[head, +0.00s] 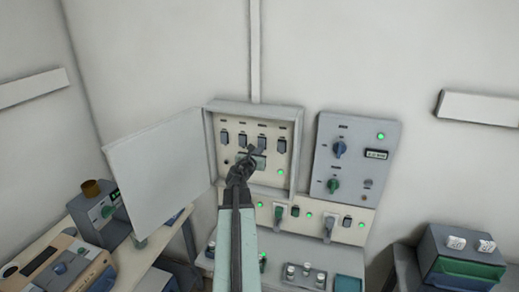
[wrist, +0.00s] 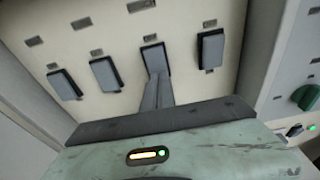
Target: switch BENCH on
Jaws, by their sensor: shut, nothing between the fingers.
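A wall box (head: 295,180) stands open with a row of several dark rocker switches on its cream panel. The labels above them are too small to read, so I cannot tell which is BENCH. My gripper (head: 254,149) is shut and empty in front of the panel. In the wrist view its closed fingertips (wrist: 156,78) reach the lower part of the third switch from the left (wrist: 154,56); I cannot tell whether they touch it. The first (wrist: 64,85), second (wrist: 105,74) and fourth (wrist: 210,50) switches are clear of the fingers. My gripper partly hides a small display below the row.
The box's door (head: 157,165) hangs open to the left. A grey control panel (head: 352,190) with knobs and a lit display is on the right. Sockets with plugs (head: 329,229) are below. Devices stand on benches at both sides.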

